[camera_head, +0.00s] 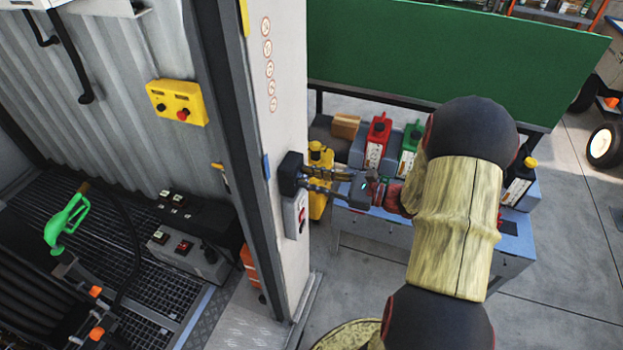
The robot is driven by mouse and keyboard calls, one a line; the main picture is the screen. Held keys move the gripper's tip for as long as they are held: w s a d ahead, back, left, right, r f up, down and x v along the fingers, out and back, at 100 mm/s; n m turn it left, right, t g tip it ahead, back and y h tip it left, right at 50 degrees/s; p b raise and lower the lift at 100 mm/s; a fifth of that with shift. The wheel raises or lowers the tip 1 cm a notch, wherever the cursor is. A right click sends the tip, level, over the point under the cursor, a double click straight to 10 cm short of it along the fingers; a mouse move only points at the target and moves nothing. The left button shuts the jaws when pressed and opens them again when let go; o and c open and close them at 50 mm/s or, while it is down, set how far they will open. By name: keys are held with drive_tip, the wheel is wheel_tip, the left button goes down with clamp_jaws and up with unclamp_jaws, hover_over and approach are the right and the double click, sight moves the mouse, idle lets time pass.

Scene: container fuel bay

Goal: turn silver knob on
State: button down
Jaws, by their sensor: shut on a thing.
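My gripper (312,180) reaches in from the right to the edge of the white container post (285,90). Its fingertips are shut at a black fitting (291,172) on the post's face. They seem to be on the silver knob there, but the fingers cover that spot. I cannot make out the knob itself or which way it is turned.
A yellow control box (177,102) hangs on the corrugated wall to the left. A green fuel nozzle (66,222) stands inside the container at lower left. Red (377,138) and green (409,146) canisters stand on a bench behind my arm. Bare floor (565,250) lies at right.

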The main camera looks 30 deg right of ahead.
drive_tip(key=shift+r+m+p, duration=0.1)
drive_tip(key=shift+m+p, duration=0.2)
drive_tip(key=shift+p, duration=0.2)
drive_tip(key=m+p, duration=0.1)
drive_tip(key=p, duration=0.1)
drive_tip(key=shift+r+m+p, duration=0.1)
drive_tip(key=shift+m+p, duration=0.3)
drive_tip(key=m+p, duration=0.3)
drive_tip(key=p, duration=0.1)
drive_tip(key=shift+p, duration=0.3)
drive_tip(key=m+p, duration=0.3)
drive_tip(key=m, duration=0.1)
drive_tip(key=shift+p, duration=0.3)
drive_tip(key=shift+f+m+p, duration=0.2)
drive_tip(key=shift+m+p, duration=0.8)
drive_tip(key=shift+m, duration=0.5)
drive_tip(key=c, duration=1.6)
unclamp_jaws()
drive_tip(key=shift+f, duration=0.1)
